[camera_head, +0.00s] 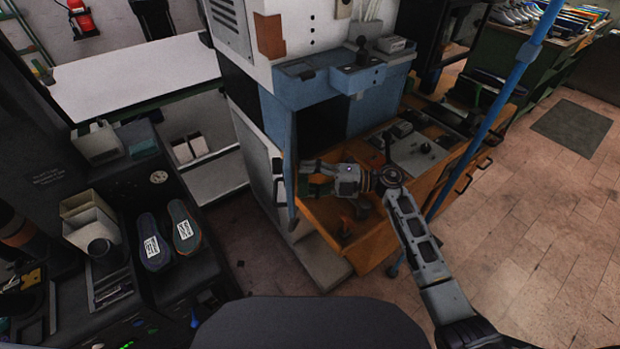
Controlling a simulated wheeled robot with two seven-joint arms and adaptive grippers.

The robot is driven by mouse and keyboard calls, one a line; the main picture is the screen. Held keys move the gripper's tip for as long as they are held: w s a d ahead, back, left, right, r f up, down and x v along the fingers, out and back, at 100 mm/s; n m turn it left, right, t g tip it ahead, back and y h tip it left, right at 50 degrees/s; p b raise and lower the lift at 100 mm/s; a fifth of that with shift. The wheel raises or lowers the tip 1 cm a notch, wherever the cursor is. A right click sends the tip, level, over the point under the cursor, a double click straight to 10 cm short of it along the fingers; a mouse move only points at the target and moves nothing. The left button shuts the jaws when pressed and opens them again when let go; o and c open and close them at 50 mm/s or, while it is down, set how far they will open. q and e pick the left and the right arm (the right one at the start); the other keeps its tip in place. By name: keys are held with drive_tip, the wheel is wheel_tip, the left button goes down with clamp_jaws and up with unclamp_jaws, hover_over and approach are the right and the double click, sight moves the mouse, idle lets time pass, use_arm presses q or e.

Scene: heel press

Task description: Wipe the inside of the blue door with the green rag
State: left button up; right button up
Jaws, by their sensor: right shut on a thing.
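The blue door (291,160) stands open on the blue-and-white press (340,88) and shows almost edge-on as a narrow upright panel. My right arm reaches in from the lower right. My right gripper (311,178) points left at the door's inner side, very close to it; I cannot tell whether it touches. It is shut on the green rag (318,186), of which only a small dark green part shows between the fingers. The rest of the rag is hidden by the gripper. My left gripper is not in view.
An orange wooden workbench (365,245) with drawers lies under my right arm. A blue pole (485,125) rises right of the arm. Two shoe soles (152,243) lie on the dark bench at left. Open tiled floor (545,220) is at right.

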drive_tip(key=shift+a, duration=0.75)
idle(0.5)
drive_tip(key=shift+w+b, duration=1)
drive_tip(key=shift+w, duration=0.95)
drive_tip(key=shift+w, duration=0.15)
drive_tip(key=shift+w+a+b, duration=0.15)
drive_tip(key=shift+w+b, duration=1.2)
drive_tip(key=shift+w, duration=0.5)
drive_tip(key=shift+w, duration=0.15)
